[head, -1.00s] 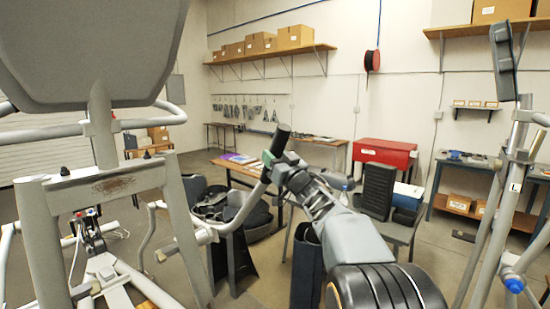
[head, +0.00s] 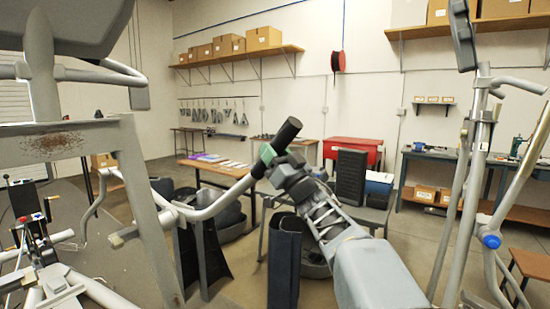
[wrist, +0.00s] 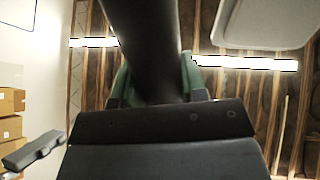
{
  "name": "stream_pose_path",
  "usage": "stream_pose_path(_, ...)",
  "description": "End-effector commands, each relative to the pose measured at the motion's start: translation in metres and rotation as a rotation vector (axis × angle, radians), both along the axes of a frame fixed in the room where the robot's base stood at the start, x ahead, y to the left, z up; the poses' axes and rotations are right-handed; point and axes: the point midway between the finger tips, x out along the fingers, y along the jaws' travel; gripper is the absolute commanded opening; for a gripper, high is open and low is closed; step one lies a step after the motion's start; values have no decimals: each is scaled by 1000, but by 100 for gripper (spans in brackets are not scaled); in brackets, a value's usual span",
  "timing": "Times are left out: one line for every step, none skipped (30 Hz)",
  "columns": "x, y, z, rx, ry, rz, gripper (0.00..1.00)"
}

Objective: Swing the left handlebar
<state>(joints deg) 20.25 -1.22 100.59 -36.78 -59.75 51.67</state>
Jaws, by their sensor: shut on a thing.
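The left handlebar (head: 217,207) is a grey bent tube rising to a black grip (head: 286,133) at its upper end. It joins the elliptical's grey frame (head: 140,200) at the left. In the wrist view, the dark handlebar (wrist: 150,40) passes between the green fingers of my gripper (wrist: 155,80). The dark wrist housing hides the lower part of the bar there.
A workbench (head: 420,158) stands at the back right.

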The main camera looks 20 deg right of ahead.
Motion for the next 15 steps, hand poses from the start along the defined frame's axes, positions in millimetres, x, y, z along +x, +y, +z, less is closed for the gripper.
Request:
stream_pose_path(-1,-1,-25,7,4,1,0)
stream_pose_path(-3,-1,-30,12,-3,3,0)
stream_pose_path(-6,-2,-35,19,-13,6,0)
stream_pose_path(-8,-3,-39,24,-22,8,0)
stream_pose_path(-10,-4,-43,29,-30,8,0)
stream_pose_path(-12,-5,-49,36,-39,10,0)
stream_pose_path(-14,-6,-53,41,-45,10,0)
stream_pose_path(-16,-7,-56,45,-53,10,0)
stream_pose_path(-19,-9,-60,51,-61,10,0)
stream_pose_path(-20,-10,-63,55,-67,10,0)
stream_pose_path(-22,-11,-65,58,-72,10,0)
stream_pose_path(-23,-12,-68,61,-77,10,0)
stream_pose_path(-24,-13,-69,64,-81,9,0)
stream_pose_path(-25,-14,-70,66,-84,10,0)
stream_pose_path(-26,-14,-71,68,-88,10,0)
